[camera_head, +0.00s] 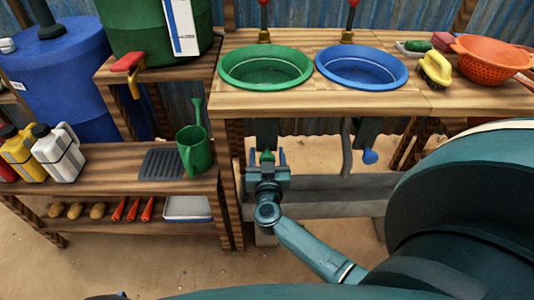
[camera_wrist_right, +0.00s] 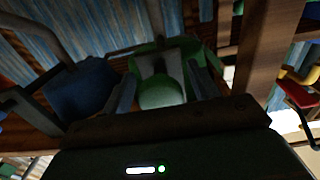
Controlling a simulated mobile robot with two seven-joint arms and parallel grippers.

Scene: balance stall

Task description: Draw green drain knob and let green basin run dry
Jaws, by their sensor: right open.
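The green basin (camera_head: 265,67) is set in the wooden counter; I cannot tell its water level. Below it, the green drain knob (camera_head: 267,156) shows between the fingers of my right gripper (camera_head: 267,163). The right gripper is open, with a finger on each side of the knob; whether either touches it is unclear. In the right wrist view the round green knob (camera_wrist_right: 161,93) lies between the two grey fingers (camera_wrist_right: 166,84). My left gripper is not in view.
The blue basin (camera_head: 361,66) is beside the green one, with its blue knob (camera_head: 370,157) to the right of my gripper. A grey trough (camera_head: 330,203) runs below. An orange colander (camera_head: 490,62) stands at right.

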